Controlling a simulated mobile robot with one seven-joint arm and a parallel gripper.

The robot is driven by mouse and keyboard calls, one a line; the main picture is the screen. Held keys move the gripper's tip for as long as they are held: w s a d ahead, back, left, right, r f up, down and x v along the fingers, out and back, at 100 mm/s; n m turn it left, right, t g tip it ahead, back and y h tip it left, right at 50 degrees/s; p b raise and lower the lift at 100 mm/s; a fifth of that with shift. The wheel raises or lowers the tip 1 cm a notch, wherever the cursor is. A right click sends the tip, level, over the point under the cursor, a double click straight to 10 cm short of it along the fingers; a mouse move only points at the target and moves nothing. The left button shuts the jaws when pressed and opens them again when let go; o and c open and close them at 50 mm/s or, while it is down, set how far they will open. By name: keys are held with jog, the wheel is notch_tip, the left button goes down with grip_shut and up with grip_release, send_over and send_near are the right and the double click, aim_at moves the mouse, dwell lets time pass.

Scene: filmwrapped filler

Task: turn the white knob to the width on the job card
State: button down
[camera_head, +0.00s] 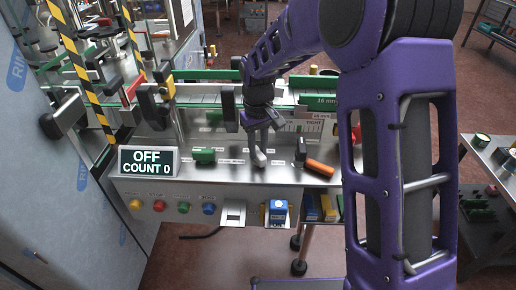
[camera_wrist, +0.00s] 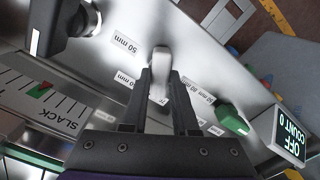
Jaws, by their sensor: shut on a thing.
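The white knob (camera_head: 260,158) sits on the steel panel of the machine, with small printed width labels around it. In the wrist view the knob (camera_wrist: 160,62) is a pale lever-shaped grip. My gripper (camera_head: 262,138) is down at the knob from above. In the wrist view its dark fingers (camera_wrist: 172,90) are shut on the knob, hiding part of it. A green plate (camera_head: 323,102) seems to read 16 mm; I cannot tell whether it is the job card.
A green knob (camera_head: 204,156) stands left of the white one, a black knob (camera_head: 300,150) and an orange cylinder (camera_head: 320,168) right. A display (camera_head: 148,162) reads OFF, COUNT 0. Coloured buttons (camera_head: 182,207) line the front. A SLACK scale (camera_wrist: 45,98) shows in the wrist view.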

aim_at(258, 151)
jog(key=c, duration=0.7)
grip_release()
notch_tip(258, 151, up, 18)
jog(key=shift+f+p, duration=0.25)
jog(key=shift+p, duration=0.35)
jog(key=shift+w, duration=0.1)
